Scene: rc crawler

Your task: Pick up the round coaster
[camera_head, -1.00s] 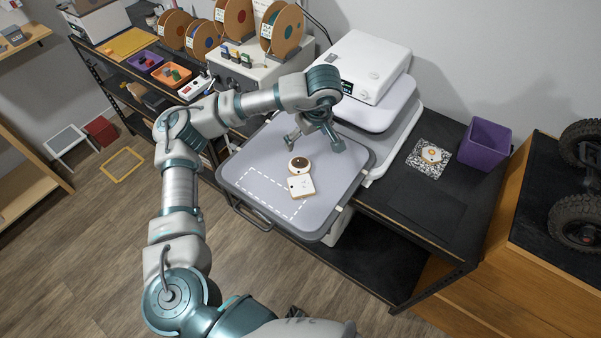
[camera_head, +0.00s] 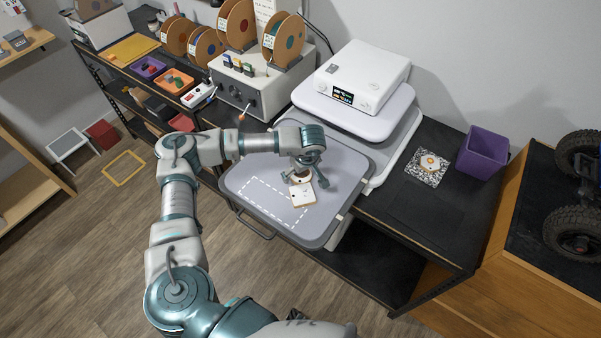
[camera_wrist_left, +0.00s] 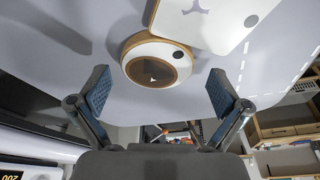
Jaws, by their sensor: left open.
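The round coaster (camera_head: 301,179) is a white and wood-edged disc with a dark brown centre. It lies on the grey tray (camera_head: 245,180), partly hidden by my left gripper (camera_head: 308,176) in the head view. In the left wrist view the round coaster (camera_wrist_left: 157,63) appears between and slightly beyond the two blue-padded fingertips of my left gripper (camera_wrist_left: 158,88). The fingers are wide apart, with visible gaps on both sides of it. A white square coaster (camera_head: 302,195) lies right beside it; whether they touch or overlap is unclear. My right gripper is not in view.
A white machine (camera_head: 362,75) stands behind the grey tray. To the right, the black bench holds a patterned card with a small object (camera_head: 430,163) and a purple bin (camera_head: 483,152). Filament spools (camera_head: 237,22) and small trays line the back left.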

